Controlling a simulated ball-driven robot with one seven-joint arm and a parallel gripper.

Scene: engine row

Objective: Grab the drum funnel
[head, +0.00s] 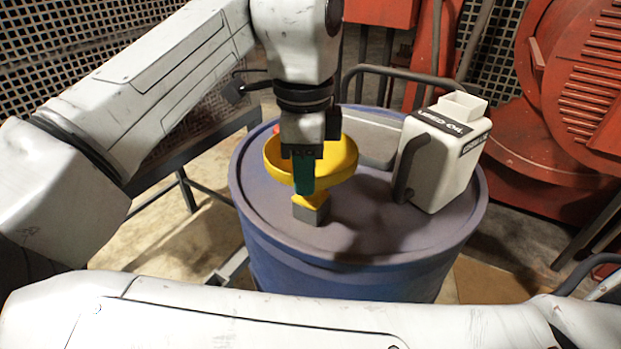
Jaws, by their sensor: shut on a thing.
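The drum funnel (341,164) is a yellow, wide-rimmed bowl over the top of the blue drum (345,270). Its narrow yellow lower part meets a small grey block (312,213) at the drum top. My gripper (304,185) points down at the funnel's near left side, with a green piece showing at its tip. It is shut on the funnel, though the fingers' exact contact is partly hidden by the gripper itself. I cannot tell whether the funnel is lifted off the drum.
A white used oil jug (452,150) with a black handle stands on the drum, right of the funnel. A grey container (375,140) lies behind. Red machinery (570,90) stands at the right. The drum's front top is clear.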

